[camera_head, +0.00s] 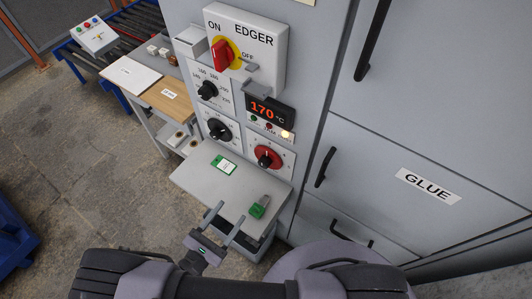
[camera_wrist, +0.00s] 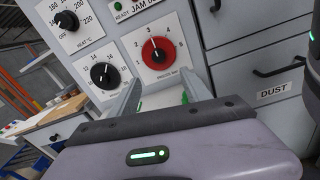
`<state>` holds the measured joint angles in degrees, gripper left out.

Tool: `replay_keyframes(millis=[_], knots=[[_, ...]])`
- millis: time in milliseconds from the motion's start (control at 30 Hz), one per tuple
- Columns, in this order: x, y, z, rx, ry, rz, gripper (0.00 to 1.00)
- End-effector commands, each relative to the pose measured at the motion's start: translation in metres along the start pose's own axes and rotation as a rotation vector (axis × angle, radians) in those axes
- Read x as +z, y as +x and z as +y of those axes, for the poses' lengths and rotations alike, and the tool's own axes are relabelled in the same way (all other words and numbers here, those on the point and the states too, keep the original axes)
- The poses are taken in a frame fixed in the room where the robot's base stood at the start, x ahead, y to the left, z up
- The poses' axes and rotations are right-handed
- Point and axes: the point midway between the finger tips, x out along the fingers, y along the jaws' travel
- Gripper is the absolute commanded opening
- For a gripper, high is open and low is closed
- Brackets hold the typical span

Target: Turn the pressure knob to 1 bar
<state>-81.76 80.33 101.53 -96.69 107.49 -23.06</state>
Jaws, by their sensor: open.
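The pressure knob is a black knob on a red dial (camera_head: 267,157), low on the grey machine panel. In the wrist view the red dial (camera_wrist: 157,53) carries numbers from 1 to 5 and a label that seems to read "PRESS bar". Its pale pointer line points up, close to 3. My gripper (camera_head: 231,210) is open and empty, in front of the panel and over the shelf's front edge in the head view. In the wrist view its fingers (camera_wrist: 162,80) reach up below the red dial, apart from the knob.
Two other black knobs (camera_head: 208,91) (camera_head: 219,130) sit left of the 170 °C display (camera_head: 266,109). A red EDGER switch (camera_head: 223,54) is above.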

Motion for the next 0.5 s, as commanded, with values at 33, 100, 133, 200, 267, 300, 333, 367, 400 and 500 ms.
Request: replay_keyframes(millis=[33, 100, 133, 200, 267, 300, 333, 367, 400, 500], knots=[[-0.003, 0.000, 0.000, 0.022, -0.010, -0.006, 0.56], [-0.004, 0.007, 0.000, 0.028, -0.014, -0.009, 0.56], [-0.004, 0.013, 0.000, 0.026, -0.015, -0.009, 0.56], [-0.004, 0.031, 0.000, 0.022, -0.014, -0.009, 0.56], [-0.004, 0.049, 0.000, 0.020, -0.014, -0.009, 0.56], [-0.004, 0.062, -0.001, 0.019, -0.015, -0.009, 0.56], [-0.004, 0.071, 0.000, 0.019, -0.014, -0.009, 0.56], [-0.004, 0.080, 0.000, 0.019, -0.013, -0.009, 0.56], [-0.004, 0.093, 0.000, 0.018, -0.014, -0.008, 0.56], [-0.004, 0.122, 0.001, 0.018, -0.013, -0.007, 0.56]])
